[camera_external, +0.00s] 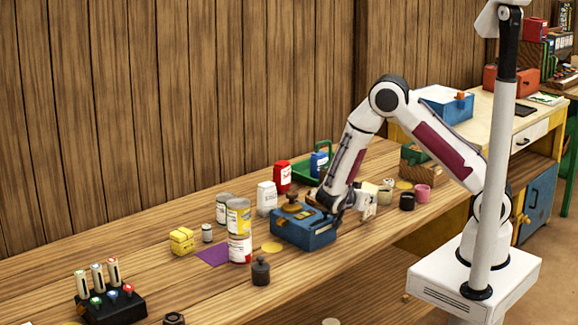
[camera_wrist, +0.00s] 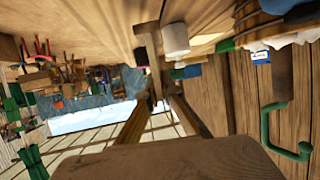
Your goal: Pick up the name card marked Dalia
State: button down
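No card that I can read as Dalia shows. A black rack (camera_external: 110,305) at the lower left of the outside view holds several upright pale pieces (camera_external: 97,277) and coloured knobs; any writing on them is too small to read. My gripper (camera_external: 366,208) is at the right part of the bench, beside the blue scale-like box (camera_external: 304,232) and far from the rack. In the wrist view two long brown finger shapes (camera_wrist: 160,100) run up from the bottom and narrow together; whether they are apart or shut at the tips is unclear.
Tall stacked cans (camera_external: 239,231) stand mid-bench, with a dark weight (camera_external: 261,271) in front. A yellow block (camera_external: 181,241) and a purple sheet (camera_external: 214,254) lie to the left. A pink cup (camera_external: 422,193) and black cup (camera_external: 407,201) stand right of my gripper. The bench's far left is clear.

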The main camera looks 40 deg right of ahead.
jog(key=shift+r, duration=3.5)
